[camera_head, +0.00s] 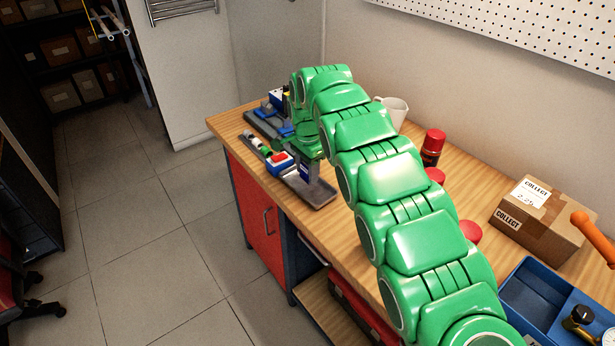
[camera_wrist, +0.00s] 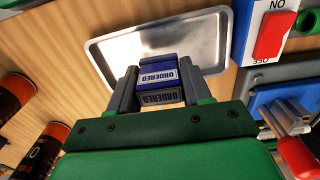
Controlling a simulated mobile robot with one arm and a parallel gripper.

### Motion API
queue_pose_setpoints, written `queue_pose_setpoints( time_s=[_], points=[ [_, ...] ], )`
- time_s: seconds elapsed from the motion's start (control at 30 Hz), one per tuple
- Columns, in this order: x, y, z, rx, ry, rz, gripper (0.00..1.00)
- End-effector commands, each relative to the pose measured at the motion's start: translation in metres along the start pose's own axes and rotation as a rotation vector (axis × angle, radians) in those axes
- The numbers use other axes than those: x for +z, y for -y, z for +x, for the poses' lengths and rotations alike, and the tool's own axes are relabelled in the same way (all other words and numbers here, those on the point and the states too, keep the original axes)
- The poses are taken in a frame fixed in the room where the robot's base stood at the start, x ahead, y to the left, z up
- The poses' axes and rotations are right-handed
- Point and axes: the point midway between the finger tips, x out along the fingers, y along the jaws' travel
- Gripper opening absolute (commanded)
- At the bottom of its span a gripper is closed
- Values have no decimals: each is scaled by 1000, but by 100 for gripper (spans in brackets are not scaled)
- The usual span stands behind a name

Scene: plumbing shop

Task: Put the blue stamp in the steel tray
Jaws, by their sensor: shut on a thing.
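The blue stamp (camera_wrist: 158,70), marked ORDERED, is between the two fingers of my gripper (camera_wrist: 157,82) in the wrist view. The gripper is shut on it. The steel tray (camera_wrist: 205,35) lies on the wooden bench beyond the fingertips, and the stamp overlaps its near part in the picture. I cannot tell whether the stamp touches the tray floor. In the head view my gripper (camera_head: 306,170) points down at the tray (camera_head: 322,195), with the stamp showing small and dark blue; my green arm hides part of the bench behind.
A switch box with a red rocker (camera_head: 280,162) stands close left of the tray. A white mug (camera_head: 397,112), a red-capped can (camera_head: 433,147), a cardboard box (camera_head: 541,217) and a blue bin (camera_head: 530,290) stand on the bench. Orange-and-black cans (camera_wrist: 14,95) show in the wrist view.

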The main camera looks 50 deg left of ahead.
Motion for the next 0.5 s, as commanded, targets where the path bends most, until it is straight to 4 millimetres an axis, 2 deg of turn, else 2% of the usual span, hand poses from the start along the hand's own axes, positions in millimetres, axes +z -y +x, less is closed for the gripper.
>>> queue_pose_setpoints(
  time_s=[0.3, 0.5],
  points=[
    [1, 0, 27, 0, 0, 0, 19],
    [0, 0, 28, -1, 0, 0, 19]
  ],
)
